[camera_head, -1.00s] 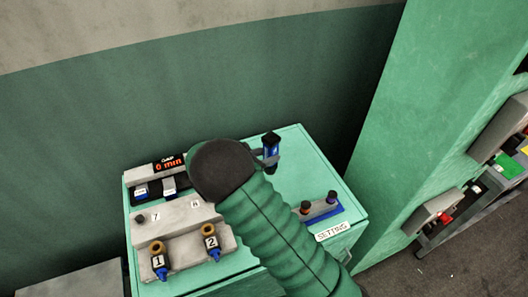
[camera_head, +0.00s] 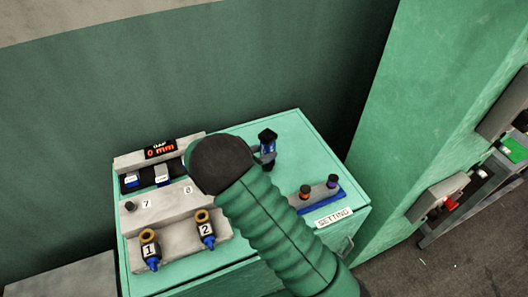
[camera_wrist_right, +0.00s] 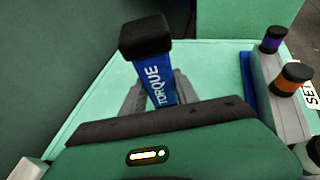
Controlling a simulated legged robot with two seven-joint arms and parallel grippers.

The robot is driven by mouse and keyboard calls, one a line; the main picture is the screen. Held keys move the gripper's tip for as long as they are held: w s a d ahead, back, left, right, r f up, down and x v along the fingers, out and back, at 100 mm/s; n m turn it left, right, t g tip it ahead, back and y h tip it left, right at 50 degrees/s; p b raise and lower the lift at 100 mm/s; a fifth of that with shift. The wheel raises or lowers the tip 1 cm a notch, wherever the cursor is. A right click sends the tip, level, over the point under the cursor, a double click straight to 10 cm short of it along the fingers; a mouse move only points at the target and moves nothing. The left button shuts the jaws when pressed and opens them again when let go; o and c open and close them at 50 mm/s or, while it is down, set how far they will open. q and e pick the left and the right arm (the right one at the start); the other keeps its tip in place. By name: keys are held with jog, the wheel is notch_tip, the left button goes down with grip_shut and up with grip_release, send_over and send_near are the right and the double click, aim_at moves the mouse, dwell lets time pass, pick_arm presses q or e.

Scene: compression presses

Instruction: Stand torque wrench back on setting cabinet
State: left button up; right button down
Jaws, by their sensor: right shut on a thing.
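The torque wrench (camera_head: 267,143) has a blue handle with a black cap and stands roughly upright over the green setting cabinet (camera_head: 290,145). In the right wrist view the torque wrench (camera_wrist_right: 153,62) shows its "TORQUE" lettering between my fingers. My right gripper (camera_head: 266,157) is shut on it; my green right arm hides most of the gripper in the head view. The wrench's lower end is hidden, so I cannot tell whether it touches the cabinet top. My left gripper is not in view.
A grey block with orange and purple knobs (camera_head: 318,192) sits on the cabinet's right front, by the "SETTING" label (camera_head: 333,217). A grey fixture with tools 1 and 2 (camera_head: 175,225) and a "0 mm" display (camera_head: 160,150) fill the left. A green column (camera_head: 425,100) stands right.

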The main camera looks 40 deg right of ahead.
jog(key=shift+a+r, duration=0.1)
jog(key=shift+a, duration=0.05)
jog(key=shift+f+b, duration=0.3)
jog(key=shift+f, duration=0.1)
jog(key=c, duration=0.8)
grip_release()
jog(key=shift+c, duration=0.2)
jog(key=shift+a+f, duration=0.1)
jog(key=shift+f, duration=0.05)
jog(key=v, duration=1.7)
